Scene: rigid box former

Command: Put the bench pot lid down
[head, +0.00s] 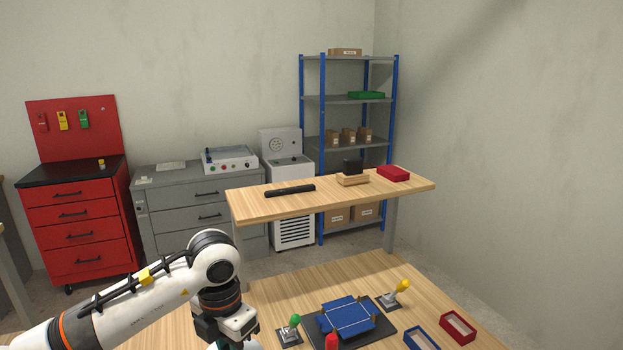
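My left arm comes in from the left, and my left gripper (225,326) points down at the bottom edge of the head view, over the near wooden bench. Its fingertips are cut off by the frame, so I cannot see whether it holds anything. My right gripper is not in view. I cannot make out a pot or a pot lid in this view.
The near bench (290,287) carries a blue box former (348,316) on a dark base, between green-knobbed (294,321) and yellow-knobbed (403,286) clamps. A red knob (331,341), blue tray (421,339) and red tray (458,327) are near. A raised shelf (330,200) stands behind.

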